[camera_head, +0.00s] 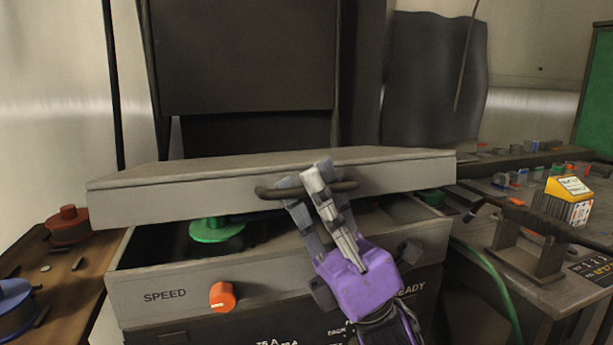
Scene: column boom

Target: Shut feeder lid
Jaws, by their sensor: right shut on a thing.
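The feeder lid (200,194) is a grey, flat, hinged cover with a dark bar handle (268,192) on its front face. It stands partly raised, with a dark gap between it and the feeder box (190,290) below. A green spool (217,231) shows inside through the gap. My right gripper (320,185), with a purple body and grey fingers, is shut on the handle near its right half. My left gripper is not in the view.
An orange knob (223,296) marked SPEED is on the box front. A wooden bench at left holds a red spool (68,225) and a blue spool (12,300). At right, a bench carries a torch (545,225), a yellow box (568,200) and a green hose (497,285).

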